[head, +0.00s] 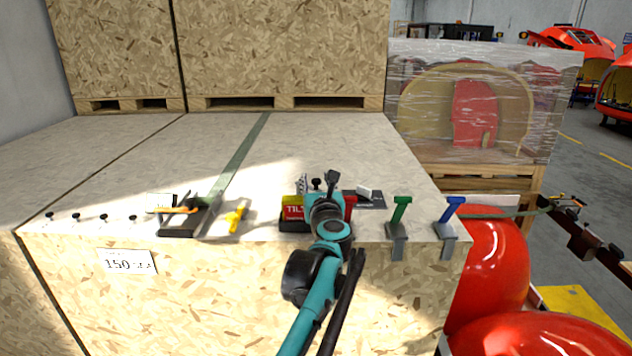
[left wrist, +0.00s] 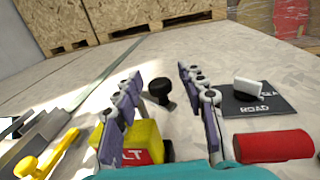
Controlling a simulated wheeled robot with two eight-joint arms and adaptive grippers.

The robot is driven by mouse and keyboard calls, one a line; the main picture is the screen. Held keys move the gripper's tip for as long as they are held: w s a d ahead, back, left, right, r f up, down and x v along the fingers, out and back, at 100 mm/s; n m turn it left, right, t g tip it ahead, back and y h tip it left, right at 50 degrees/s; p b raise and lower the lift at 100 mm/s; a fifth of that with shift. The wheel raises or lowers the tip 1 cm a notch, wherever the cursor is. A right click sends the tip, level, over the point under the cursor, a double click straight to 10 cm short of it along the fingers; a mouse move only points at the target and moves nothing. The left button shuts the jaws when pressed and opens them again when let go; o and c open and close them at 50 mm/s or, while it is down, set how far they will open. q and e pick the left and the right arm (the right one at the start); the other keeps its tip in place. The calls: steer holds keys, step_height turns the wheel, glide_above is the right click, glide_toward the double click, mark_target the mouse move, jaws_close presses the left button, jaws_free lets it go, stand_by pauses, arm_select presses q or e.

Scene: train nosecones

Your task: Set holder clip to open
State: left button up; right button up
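I cannot tell which part is the holder clip. My left gripper (head: 317,182) reaches over the crate top near its front edge, with its two fingers apart. In the left wrist view the gripper (left wrist: 158,82) is open, and a black knob (left wrist: 160,92) shows between the fingers, apparently free. A red and yellow block marked TILT (head: 292,212) sits just left of the gripper; it also shows in the left wrist view (left wrist: 133,152). A dark plate marked ROAD and SEA (left wrist: 256,106) with a white switch (left wrist: 248,88) lies right of the fingers.
A black strap buckle (head: 180,226), a yellow T-handle (head: 237,217) and several small black knobs (head: 76,218) lie left. Green (head: 398,214) and blue (head: 449,215) clamps grip the front edge at right. A red cylinder (left wrist: 274,146) is close to the right finger.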

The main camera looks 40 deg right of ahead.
arm_select(q)
steer(key=v, duration=0.7)
steer(key=shift+s+a, duration=0.15)
steer(key=shift+s, duration=0.05)
